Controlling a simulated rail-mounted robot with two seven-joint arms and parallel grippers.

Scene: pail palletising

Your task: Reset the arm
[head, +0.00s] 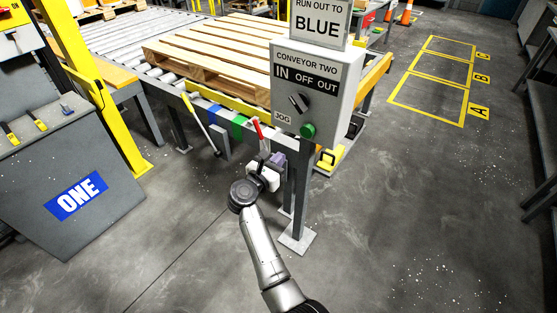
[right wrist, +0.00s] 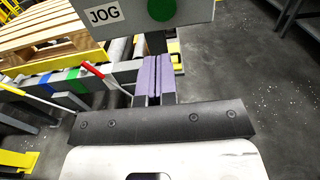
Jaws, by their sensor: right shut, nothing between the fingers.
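My right gripper (head: 277,160) is shut and empty, its purple fingers pressed together. It is just left of the post under the control box and below the box's lower edge. The shut fingers also show in the right wrist view (right wrist: 153,78), pointing toward the post, with the green button (right wrist: 161,8) above them. My right arm reaches up from the bottom of the head view. My left gripper is not in view.
The grey CONVEYOR TWO box (head: 342,85) has a black selector knob (head: 299,103) and a green button (head: 307,131). A red-handled lever (head: 259,131) stands close left of the post. A wooden pallet (head: 215,52) lies on the rollers.

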